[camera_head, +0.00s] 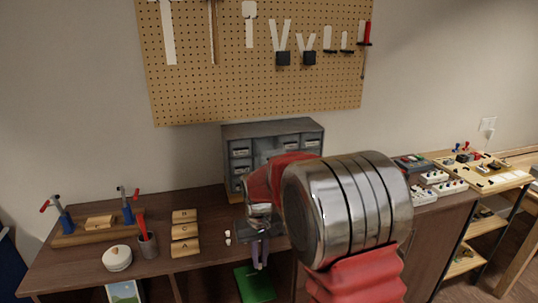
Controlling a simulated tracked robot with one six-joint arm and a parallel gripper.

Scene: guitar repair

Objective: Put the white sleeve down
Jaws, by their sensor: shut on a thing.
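My gripper (260,262) hangs at the end of my arm, fingers down, over the front edge of the dark wooden bench (205,207) and above a green mat (254,285). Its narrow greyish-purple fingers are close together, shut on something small. The white sleeve in them cannot be made out clearly at this size and angle. Two small white pieces (228,237) stand on the bench just left of my gripper, apart from it; I cannot tell exactly what they are.
A grey drawer cabinet (272,132) stands behind. My arm hides the bench's right part.

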